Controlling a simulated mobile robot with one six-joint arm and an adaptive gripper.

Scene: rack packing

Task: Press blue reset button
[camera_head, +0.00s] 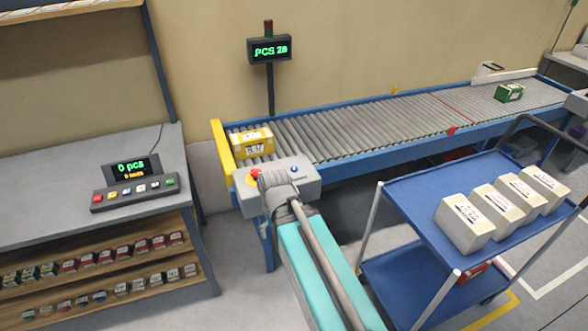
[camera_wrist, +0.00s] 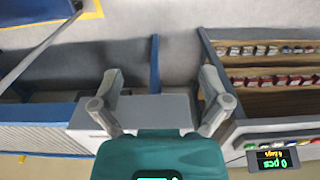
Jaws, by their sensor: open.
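The small blue button (camera_head: 294,169) sits on the right of a grey control box (camera_head: 309,184) at the near end of the conveyor. A red knob on a yellow base (camera_head: 251,179) sits at the box's left. My gripper (camera_head: 274,180) shows over the middle of the box, between the knob and the button; contact cannot be told. In the wrist view, my gripper (camera_wrist: 160,78) is open and empty, with its fingers wide apart. The grey box (camera_wrist: 160,108) appears between and beyond the fingers there. The button does not show in the wrist view.
A roller conveyor (camera_head: 345,131) carries a yellow box (camera_head: 252,142) near and a green box (camera_head: 509,92) far. A blue cart (camera_head: 410,186) with several white boxes stands right. A workbench (camera_head: 60,141) with keypad and display (camera_head: 131,168) stands left, with packed shelves below.

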